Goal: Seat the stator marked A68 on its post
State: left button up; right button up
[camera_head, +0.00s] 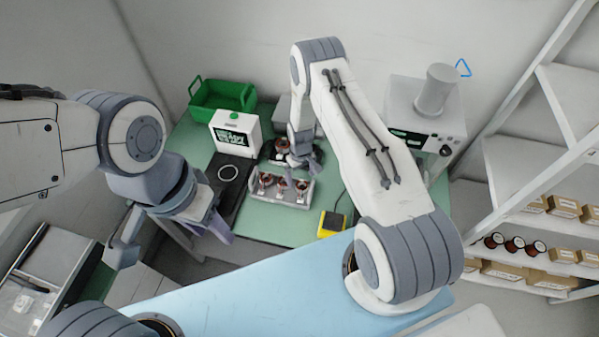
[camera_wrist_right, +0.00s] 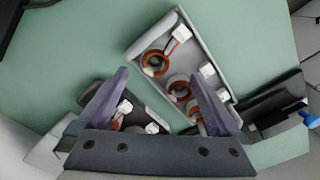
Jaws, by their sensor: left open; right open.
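A grey tray (camera_head: 262,194) on the green table holds several copper-wound stators (camera_head: 265,181) with white tags. The tray (camera_wrist_right: 196,40) and stators (camera_wrist_right: 155,63) also show in the right wrist view. The tag marks are too small to read, so I cannot tell which is A68. Another copper-wound part (camera_head: 281,146) sits on a dark fixture behind the tray; I cannot make out a post. My right gripper (camera_head: 303,168) is open above the table between tray and fixture, its fingers (camera_wrist_right: 160,100) apart. My left gripper (camera_head: 172,240) is open and empty off the table's left front.
A yellow-black device (camera_head: 332,223) lies right of the tray. A grey machine (camera_head: 425,112) stands back right; shelves (camera_head: 530,215) are far right.

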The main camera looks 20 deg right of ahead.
notch_tip(320, 180, up, 10)
jog(key=b, duration=0.4)
jog(key=shift+r, duration=0.2)
dwell(0.6)
